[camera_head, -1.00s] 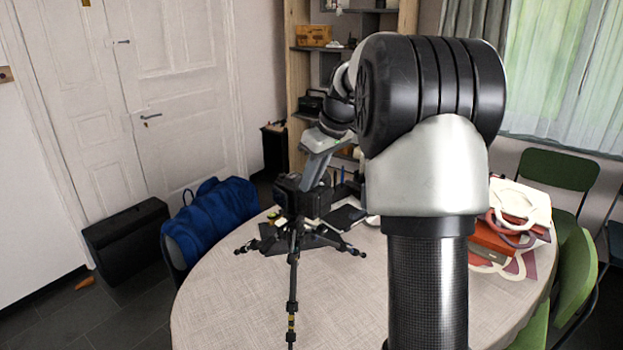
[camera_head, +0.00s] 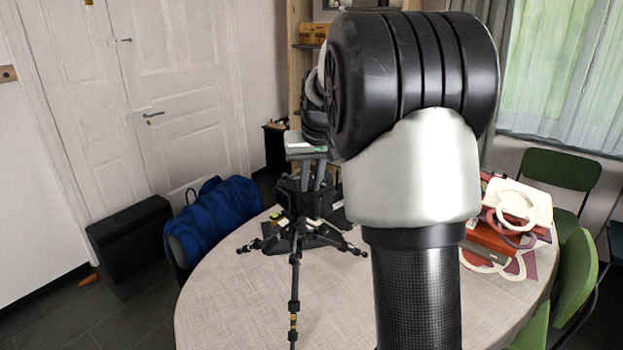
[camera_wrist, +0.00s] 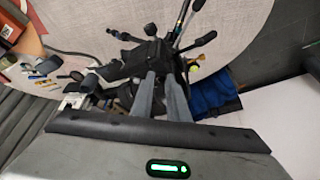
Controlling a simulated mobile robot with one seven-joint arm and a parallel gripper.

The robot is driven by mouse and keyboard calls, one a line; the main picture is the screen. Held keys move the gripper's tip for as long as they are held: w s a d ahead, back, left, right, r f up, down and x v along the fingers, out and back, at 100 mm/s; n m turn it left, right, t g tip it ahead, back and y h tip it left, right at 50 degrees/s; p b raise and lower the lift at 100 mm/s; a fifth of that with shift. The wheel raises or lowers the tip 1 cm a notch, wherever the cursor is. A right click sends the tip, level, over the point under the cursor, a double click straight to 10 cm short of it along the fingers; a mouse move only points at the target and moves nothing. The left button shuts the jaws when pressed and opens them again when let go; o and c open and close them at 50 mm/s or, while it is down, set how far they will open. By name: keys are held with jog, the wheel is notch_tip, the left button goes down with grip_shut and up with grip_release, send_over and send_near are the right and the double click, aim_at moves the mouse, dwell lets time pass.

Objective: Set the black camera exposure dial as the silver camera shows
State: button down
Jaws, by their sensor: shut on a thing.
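The black camera (camera_head: 290,194) stands on a black tripod (camera_head: 294,262) on the round table. In the wrist view the black camera (camera_wrist: 135,66) lies beyond my fingertips. My gripper (camera_head: 316,187) points down at its top; in the wrist view my gripper's two grey fingers (camera_wrist: 161,76) reach the camera body close together. They are shut on a small part there, seemingly the exposure dial, which the fingers hide. A small silver-and-black thing (camera_wrist: 73,102), possibly the silver camera, lies left of the fingers in the wrist view. Its dial setting is too small to read.
The tripod legs spread over the table (camera_head: 235,300). Books and a white ring-shaped thing (camera_head: 518,203) lie at the right. Pens and small items (camera_wrist: 50,68) lie near the camera.

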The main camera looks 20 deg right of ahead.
dwell(0.3)
jog(key=c, duration=1.7)
grip_release()
jog(key=shift+r, duration=0.1)
jog(key=p+v, duration=0.1)
jog(key=v, duration=1.6)
jog(key=shift+s+r+p, duration=0.1)
jog(key=shift+p, duration=0.25)
